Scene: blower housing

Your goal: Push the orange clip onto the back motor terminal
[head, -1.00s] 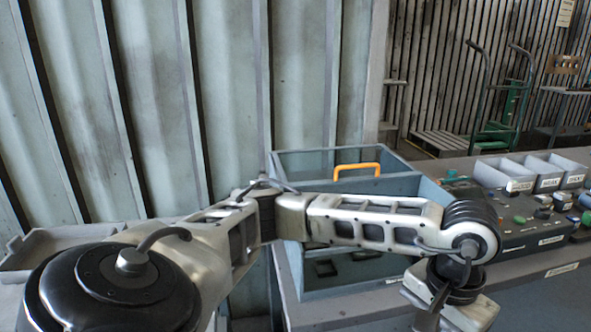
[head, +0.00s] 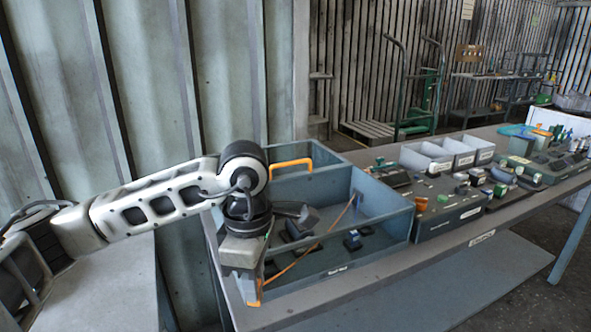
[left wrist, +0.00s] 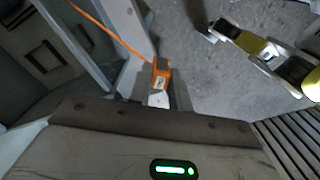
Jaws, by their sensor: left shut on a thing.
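My left gripper (head: 250,292) hangs pointing down at the front left corner of the open blue-grey housing (head: 385,228). It is shut on the small orange clip (head: 257,294). The left wrist view shows the clip (left wrist: 161,77) between the fingertips, with an orange lead (left wrist: 105,33) running off to the upper left. In the head view the lead (head: 300,262) slants up across the housing to its inner wall. A dark motor-like part (head: 298,220) sits inside, partly behind my left wrist. I cannot make out the back terminal. My right gripper is not in view.
An orange handle (head: 291,164) stands at the housing's back left. Right of it are grey bins (head: 426,160) and dark trays of small parts (head: 455,208) on the bench (head: 360,290). A yellow and metal object (left wrist: 258,45) shows at the left wrist view's upper right.

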